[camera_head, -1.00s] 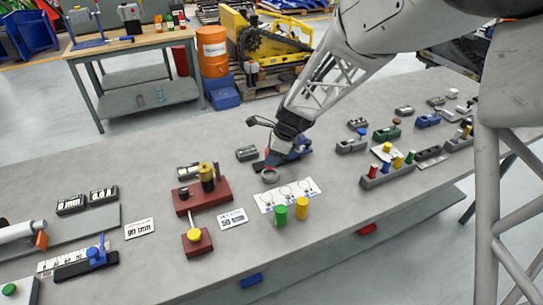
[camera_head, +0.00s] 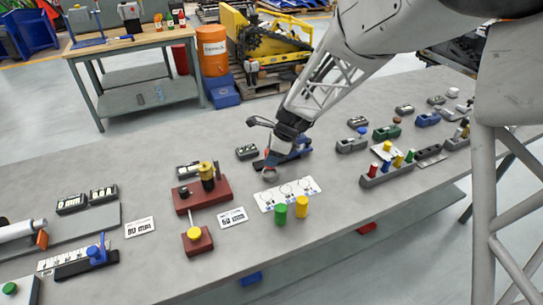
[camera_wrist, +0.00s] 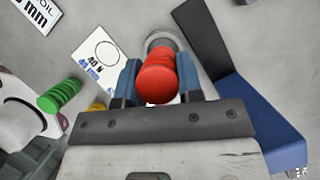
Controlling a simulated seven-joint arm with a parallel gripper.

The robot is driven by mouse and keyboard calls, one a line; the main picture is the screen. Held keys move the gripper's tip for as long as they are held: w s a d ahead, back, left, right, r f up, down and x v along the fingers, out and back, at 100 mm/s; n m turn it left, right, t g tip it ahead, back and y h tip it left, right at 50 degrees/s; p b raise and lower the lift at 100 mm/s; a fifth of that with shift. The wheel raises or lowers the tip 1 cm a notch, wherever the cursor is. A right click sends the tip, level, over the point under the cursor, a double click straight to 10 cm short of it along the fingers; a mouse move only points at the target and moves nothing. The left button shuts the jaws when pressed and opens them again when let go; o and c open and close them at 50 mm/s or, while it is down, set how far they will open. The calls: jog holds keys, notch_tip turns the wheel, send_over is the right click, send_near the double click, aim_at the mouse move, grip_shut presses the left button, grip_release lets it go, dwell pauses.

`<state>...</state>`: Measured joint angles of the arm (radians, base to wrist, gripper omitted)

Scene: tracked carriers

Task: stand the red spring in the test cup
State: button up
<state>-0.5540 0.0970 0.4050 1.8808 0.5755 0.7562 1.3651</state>
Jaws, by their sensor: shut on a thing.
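The red spring (camera_wrist: 158,80) is between the blue fingers of my gripper (camera_wrist: 155,84) in the wrist view; the gripper is shut on it. A grey round cup rim, apparently the test cup (camera_wrist: 161,40), shows just beyond the spring, partly hidden by it. I cannot tell whether the spring's far end is over or inside the rim. In the head view the cup (camera_head: 270,173) stands on the bench behind the white card, close below my gripper (camera_head: 275,160). The spring is not clear in the head view.
A dark red block (camera_head: 202,194) with a yellow-topped post stands left. A blue angled piece (camera_wrist: 255,115) is close beside my gripper. Bare bench lies at front right.

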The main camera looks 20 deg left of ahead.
jog(key=shift+f, duration=1.8)
dwell(1.8)
jog(key=o, duration=1.5)
jog(key=shift+r, duration=3.55)
